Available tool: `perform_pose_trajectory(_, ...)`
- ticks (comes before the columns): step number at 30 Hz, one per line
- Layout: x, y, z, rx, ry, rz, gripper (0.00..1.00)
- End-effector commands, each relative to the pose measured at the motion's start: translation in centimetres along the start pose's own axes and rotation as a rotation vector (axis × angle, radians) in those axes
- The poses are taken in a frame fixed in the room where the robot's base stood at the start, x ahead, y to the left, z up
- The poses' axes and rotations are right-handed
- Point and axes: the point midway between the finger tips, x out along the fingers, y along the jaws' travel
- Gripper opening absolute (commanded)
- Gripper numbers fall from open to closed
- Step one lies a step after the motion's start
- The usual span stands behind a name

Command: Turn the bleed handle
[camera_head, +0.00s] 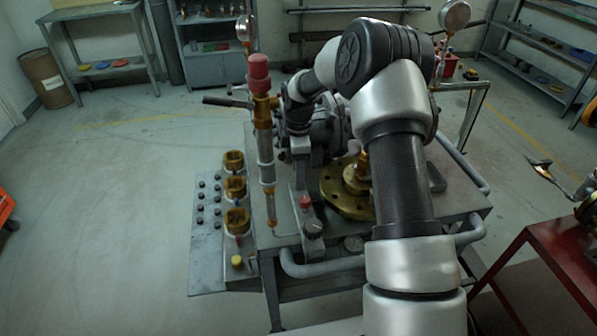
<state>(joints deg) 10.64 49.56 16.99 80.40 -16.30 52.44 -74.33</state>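A gate valve assembly with grey flanged pipework (325,130) stands on a grey steel bench (455,205). A dark lever-like handle (226,102) sticks out to the left behind the red-topped brass column. A small red knob (305,201) sits on a grey fitting at the front of the bench. I cannot tell for sure which of these is the bleed handle. My arm rises from the bottom right, bends at the top and reaches down left to the pipework. My gripper (298,122) seems to be the dark shape there; its fingers cannot be made out.
A brass column with a red top (258,75) stands left of my wrist. Gauges (454,15) rise behind. Several brass fittings (236,190) line the bench's left side. A red table (545,240) is at the right. The floor at the left is clear.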

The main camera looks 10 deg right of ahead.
Motion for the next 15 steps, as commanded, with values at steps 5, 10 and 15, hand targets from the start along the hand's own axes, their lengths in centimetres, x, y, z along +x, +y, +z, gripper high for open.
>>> perform_pose_trajectory(5,-2.0,0.1,0.0,0.001,0.001,0.004,0.53)
perform_pose_trajectory(10,-6.0,0.1,0.0,0.002,0.001,0.007,0.53)
perform_pose_trajectory(15,-10.3,0.1,0.0,0.000,0.000,0.006,0.53)
